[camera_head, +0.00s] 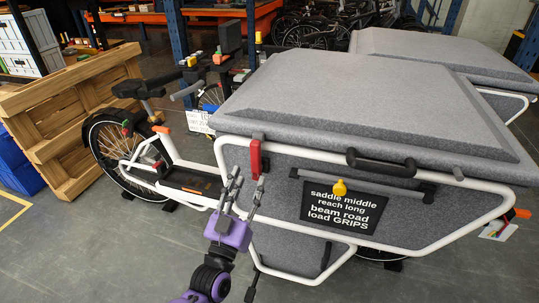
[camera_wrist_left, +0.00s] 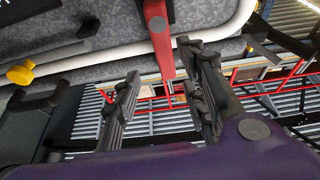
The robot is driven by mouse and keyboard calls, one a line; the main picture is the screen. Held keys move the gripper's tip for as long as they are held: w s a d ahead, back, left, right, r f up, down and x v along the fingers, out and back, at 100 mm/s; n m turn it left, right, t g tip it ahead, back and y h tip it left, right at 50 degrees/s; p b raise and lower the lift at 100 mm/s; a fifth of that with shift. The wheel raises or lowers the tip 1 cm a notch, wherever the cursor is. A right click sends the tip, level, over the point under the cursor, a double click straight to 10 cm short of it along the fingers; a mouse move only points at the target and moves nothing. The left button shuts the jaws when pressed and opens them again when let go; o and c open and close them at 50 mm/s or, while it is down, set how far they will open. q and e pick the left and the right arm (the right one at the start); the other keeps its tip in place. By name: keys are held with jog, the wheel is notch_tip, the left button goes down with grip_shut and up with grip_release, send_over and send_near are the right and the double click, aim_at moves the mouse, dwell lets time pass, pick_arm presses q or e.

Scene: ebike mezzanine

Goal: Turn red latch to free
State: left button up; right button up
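The red latch (camera_head: 255,158) is a narrow upright bar on the front left of the grey cargo box (camera_head: 330,95). In the left wrist view the red latch (camera_wrist_left: 161,42) hangs from a dark mount at the top centre. My left gripper (camera_head: 246,188) is just below and to the left of the latch in the head view. Its fingers are spread, with nothing between them. In the left wrist view the open fingers (camera_wrist_left: 165,85) lie on either side below the latch's end, apart from it as far as I can tell. My right gripper is not in view.
A black handle (camera_head: 381,163), a yellow knob (camera_head: 339,188) and a black text plate (camera_head: 343,207) are on the box front. A white tube frame (camera_head: 440,240) runs around it. The floor (camera_head: 110,250) at front left is clear.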

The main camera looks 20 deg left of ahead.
aim_at(254, 157)
pick_arm(q)
jog(key=x, duration=0.5)
jog(key=a+r+p+x, duration=0.1)
jog(key=x, duration=0.1)
jog(key=shift+r, duration=0.2)
jog(key=shift+c, duration=0.5)
jog(key=shift+d, duration=0.1)
grip_shut()
